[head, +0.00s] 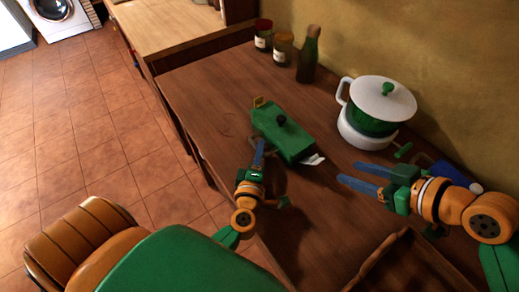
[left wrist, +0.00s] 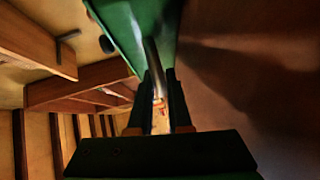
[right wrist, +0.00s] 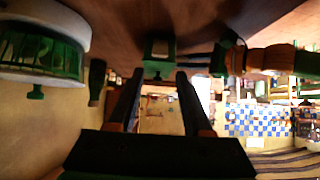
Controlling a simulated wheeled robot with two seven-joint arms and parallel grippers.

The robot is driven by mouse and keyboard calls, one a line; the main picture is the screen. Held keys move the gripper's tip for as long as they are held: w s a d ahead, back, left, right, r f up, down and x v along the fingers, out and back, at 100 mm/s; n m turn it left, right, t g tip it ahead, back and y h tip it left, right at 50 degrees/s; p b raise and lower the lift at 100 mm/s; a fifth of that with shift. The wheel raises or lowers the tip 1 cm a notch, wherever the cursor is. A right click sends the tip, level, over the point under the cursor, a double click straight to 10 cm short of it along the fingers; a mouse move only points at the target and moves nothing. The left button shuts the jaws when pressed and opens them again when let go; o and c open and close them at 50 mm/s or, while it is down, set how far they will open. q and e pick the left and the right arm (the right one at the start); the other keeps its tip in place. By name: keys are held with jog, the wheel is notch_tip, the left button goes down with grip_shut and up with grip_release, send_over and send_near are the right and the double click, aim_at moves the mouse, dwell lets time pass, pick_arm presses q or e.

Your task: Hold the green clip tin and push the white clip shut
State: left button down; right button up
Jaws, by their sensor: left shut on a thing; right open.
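My left gripper (head: 259,150) is shut on the tin's near left side; the tin's green side also shows in the left wrist view (left wrist: 122,22). My right gripper (head: 356,175) is open and empty, right of the white clip and apart from it. In the right wrist view the tin's end (right wrist: 159,50) shows between the open fingers (right wrist: 158,82).
A white and green pot (head: 378,108) stands behind and right of the tin. Two jars (head: 283,49) and a green bottle (head: 308,55) stand at the back. A blue item (head: 447,173) lies behind my right arm. A wooden tray (head: 392,262) sits at the front right.

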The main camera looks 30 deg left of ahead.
dwell(0.5)
jog(key=shift+w+a, duration=0.2)
jog(key=c, duration=0.5)
jog(key=w+a+h, duration=0.1)
jog(key=a+r+g+h, duration=0.1)
jog(key=a, duration=0.1)
jog(key=w+a+r+g+h, duration=0.1)
jog(key=a+h, duration=0.1)
jog(key=shift+w+a+r, duration=0.15)
jog(key=shift+w+a, duration=0.1)
jog(key=shift+w, duration=0.1)
grip_shut()
jog(key=shift+g+h, duration=0.3)
jog(key=shift+h, duration=0.3)
notch_tip(320, 180, down, 7)
jog(key=shift+s+r, duration=0.1)
jog(key=shift+r, duration=0.05)
pick_arm(q)
jog(key=shift+s+d, duration=0.15)
pick_arm(e)
jog(key=shift+s+f, duration=0.1)
jog(key=shift+f, duration=0.35)
